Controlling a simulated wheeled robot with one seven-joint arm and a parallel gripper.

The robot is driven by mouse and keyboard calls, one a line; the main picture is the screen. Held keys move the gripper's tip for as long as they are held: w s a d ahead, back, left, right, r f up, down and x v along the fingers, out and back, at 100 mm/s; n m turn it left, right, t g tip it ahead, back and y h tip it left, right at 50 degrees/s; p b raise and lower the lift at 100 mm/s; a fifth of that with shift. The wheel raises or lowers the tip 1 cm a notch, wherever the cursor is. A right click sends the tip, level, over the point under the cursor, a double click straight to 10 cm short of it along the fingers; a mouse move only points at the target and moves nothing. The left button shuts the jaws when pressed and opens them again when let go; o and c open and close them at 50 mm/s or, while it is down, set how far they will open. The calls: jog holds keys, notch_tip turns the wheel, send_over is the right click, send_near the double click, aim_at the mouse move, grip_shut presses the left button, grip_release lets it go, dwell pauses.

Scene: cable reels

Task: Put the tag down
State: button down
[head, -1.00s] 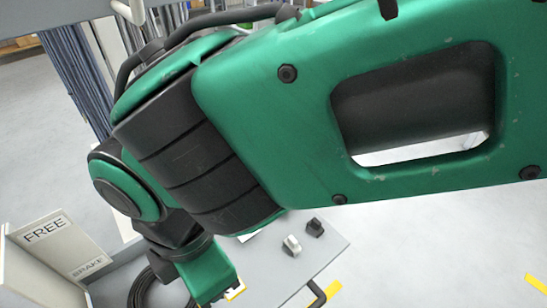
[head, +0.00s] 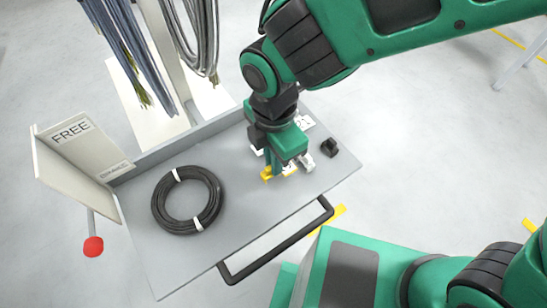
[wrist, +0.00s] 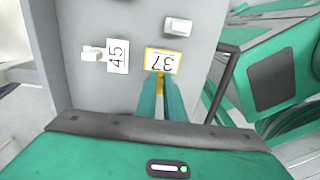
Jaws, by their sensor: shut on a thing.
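The tag (wrist: 163,62) is a white card with a yellow border, reading "37" upside down in the wrist view. My gripper (wrist: 160,90) is shut on its yellow tab, with the card beyond the fingertips. In the head view my gripper (head: 274,168) points down over the right part of the grey tray top (head: 245,205). Yellow and white bits of the tag show at the fingertips there. The tag is low over the grey surface; I cannot tell whether it touches it.
A white card reading "45" (wrist: 117,56) and white blocks (wrist: 178,26) lie near the tag. A black block (head: 329,147) is to the right. A black cable coil (head: 160,202) lies left, beside a FREE/BRAKE panel (head: 75,165). A black handle (head: 275,246) runs along the front edge.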

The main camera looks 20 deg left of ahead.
jog(key=shift+f, duration=0.7)
jog(key=shift+f, duration=0.1)
jog(key=c, duration=1.9)
grip_release()
jog(key=shift+o, duration=0.2)
notch_tip(320, 180, up, 12)
